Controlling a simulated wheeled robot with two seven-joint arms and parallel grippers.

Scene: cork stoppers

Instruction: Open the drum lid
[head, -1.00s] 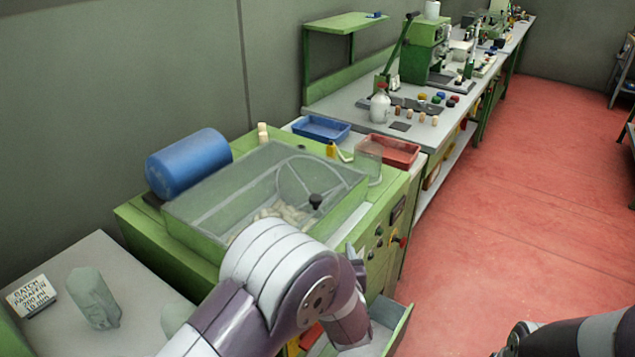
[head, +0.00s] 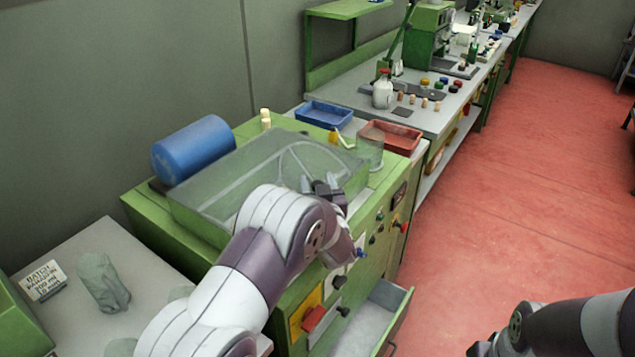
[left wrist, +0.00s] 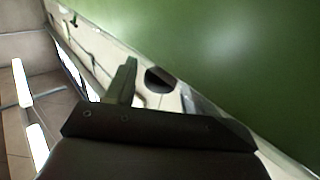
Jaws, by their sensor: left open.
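The drum lid (head: 250,175) is a clear greyish cover with a curved line across it. It lies shut over the top of the green machine (head: 150,215). My left gripper (head: 328,190) is open at the lid's front right corner, where the lid's black knob was seen earlier. In the left wrist view a dark round shape, probably the knob (left wrist: 158,80), sits just beside a finger. I cannot tell if it lies between the fingers. My left arm hides the lid's front edge. Of my right gripper, only a dark part (head: 482,348) shows at the bottom edge.
A blue cylinder (head: 193,150) lies behind the lid. A blue tray (head: 324,115), a red tray (head: 400,138) and a clear beaker (head: 370,152) stand to the right. An open drawer (head: 375,315) juts from the machine's front. The red floor (head: 520,200) is clear.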

